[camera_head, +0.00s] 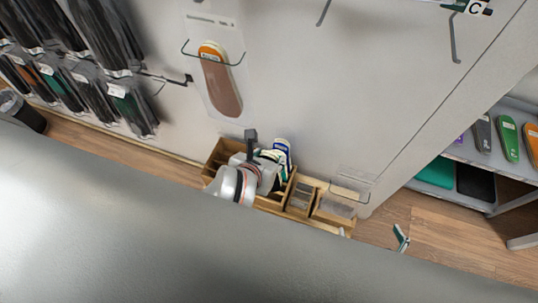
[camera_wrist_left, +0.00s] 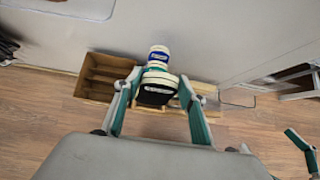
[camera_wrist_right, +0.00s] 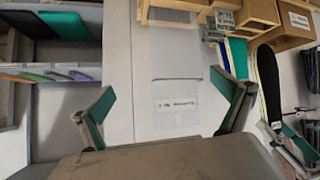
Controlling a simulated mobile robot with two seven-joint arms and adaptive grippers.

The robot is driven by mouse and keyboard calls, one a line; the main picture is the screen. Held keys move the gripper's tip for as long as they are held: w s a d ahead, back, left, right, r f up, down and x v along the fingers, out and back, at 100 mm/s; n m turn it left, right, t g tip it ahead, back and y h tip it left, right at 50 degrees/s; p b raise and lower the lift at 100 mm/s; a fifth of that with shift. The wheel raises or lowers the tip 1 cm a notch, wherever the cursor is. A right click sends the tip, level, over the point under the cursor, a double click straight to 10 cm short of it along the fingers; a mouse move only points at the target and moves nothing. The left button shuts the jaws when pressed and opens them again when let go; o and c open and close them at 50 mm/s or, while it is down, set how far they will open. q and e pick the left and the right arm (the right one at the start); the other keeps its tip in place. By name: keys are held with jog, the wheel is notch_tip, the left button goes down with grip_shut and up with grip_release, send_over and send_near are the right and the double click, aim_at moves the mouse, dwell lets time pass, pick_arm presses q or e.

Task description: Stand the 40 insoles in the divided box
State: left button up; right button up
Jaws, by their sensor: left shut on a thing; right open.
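The wooden divided box (camera_head: 215,158) is on the low wooden surface by the wall. In the left wrist view its left compartments (camera_wrist_left: 100,75) look empty. My left gripper (camera_wrist_left: 160,77) is shut on a black-and-white insole (camera_wrist_left: 155,92), held in front of the box. The black insole (camera_wrist_right: 268,85) also shows in the right wrist view. A blue-and-white insole (camera_head: 282,148) stands upright just behind it, also visible in the left wrist view (camera_wrist_left: 159,52). Its foot is hidden. My right gripper (camera_wrist_right: 165,105) is open and empty, away from the box; a fingertip (camera_head: 402,238) shows in the head view.
Packed insoles (camera_head: 100,60) hang on hooks at left. A shelf (camera_head: 470,155) with coloured insoles stands at right. Wire hooks (camera_head: 350,188) jut from the panel.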

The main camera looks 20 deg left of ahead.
pick_arm(q)
jog(key=shift+f+b, duration=0.75)
jog(key=shift+f, duration=0.2)
jog(key=shift+f+b, duration=0.65)
jog(key=shift+f, duration=0.15)
jog(key=shift+f+b, duration=0.6)
jog(key=shift+f, duration=0.2)
notch_tip(320, 180, down, 8)
jog(key=b, duration=0.6)
jog(key=shift+b, duration=0.35)
jog(key=o, duration=1.5)
jog(key=shift+c, duration=0.2)
jog(key=v, duration=0.7)
jog(key=shift+s+r, duration=0.2)
pick_arm(e)
jog(key=shift+n, duration=0.3)
jog(key=shift+w+f, duration=0.2)
jog(key=shift+f, duration=0.6)
jog(key=shift+w+f, duration=0.25)
jog(key=shift+f, duration=0.55)
jog(key=shift+w+f, duration=0.2)
jog(key=shift+f, duration=0.6)
